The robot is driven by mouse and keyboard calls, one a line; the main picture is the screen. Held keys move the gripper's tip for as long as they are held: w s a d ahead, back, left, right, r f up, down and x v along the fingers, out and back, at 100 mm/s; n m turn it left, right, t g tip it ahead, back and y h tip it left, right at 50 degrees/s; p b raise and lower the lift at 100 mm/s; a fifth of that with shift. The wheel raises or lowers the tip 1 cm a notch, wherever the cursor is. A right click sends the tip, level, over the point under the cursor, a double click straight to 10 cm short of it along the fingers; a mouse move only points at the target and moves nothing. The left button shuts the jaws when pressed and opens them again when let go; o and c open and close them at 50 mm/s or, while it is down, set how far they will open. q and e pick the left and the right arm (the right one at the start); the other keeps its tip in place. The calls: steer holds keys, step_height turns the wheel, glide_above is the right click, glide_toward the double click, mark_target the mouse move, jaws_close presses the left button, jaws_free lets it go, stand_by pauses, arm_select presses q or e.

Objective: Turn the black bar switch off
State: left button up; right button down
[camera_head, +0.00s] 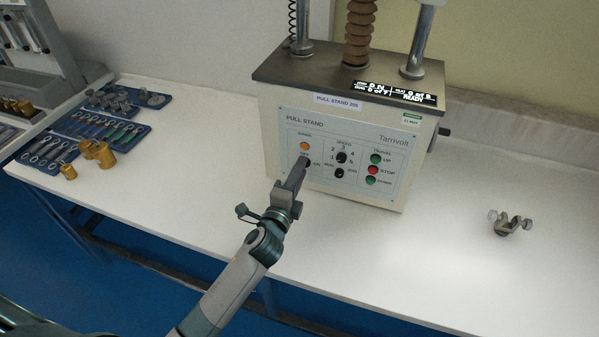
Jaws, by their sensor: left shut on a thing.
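The pull stand (250,118) is a cream box with a dark top, standing on the white bench. Its front panel (325,190) carries an orange lamp (305,147) at the left, with a black switch (307,161) just below it, near an "ON" label. My left gripper (299,172) reaches up from below and its fingertips are at this switch. The fingers look shut on the switch and cover part of it, so its exact angle is hard to tell. My right gripper is not in view.
A black speed knob (341,157) and green and red travel buttons (373,170) sit to the right on the panel. A small metal clamp (510,223) lies on the bench (440,260) at right. Blue trays (100,128), brass parts (98,152) and a grey machine (40,70) are at left.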

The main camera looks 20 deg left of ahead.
arm_select(q)
steer(key=shift+n, duration=0.3)
steer(key=o, duration=1)
steer(key=shift+o, duration=0.2)
steer(key=shift+s, duration=0.15)
steer(key=s+b, duration=0.3)
steer(key=s, duration=1.4)
steer(key=shift+a+b, duration=0.3)
steer(key=shift+b, duration=0.1)
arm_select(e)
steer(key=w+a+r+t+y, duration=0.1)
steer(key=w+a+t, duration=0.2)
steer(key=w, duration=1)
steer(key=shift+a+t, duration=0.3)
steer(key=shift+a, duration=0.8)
arm_select(q)
steer(key=shift+s, duration=0.1)
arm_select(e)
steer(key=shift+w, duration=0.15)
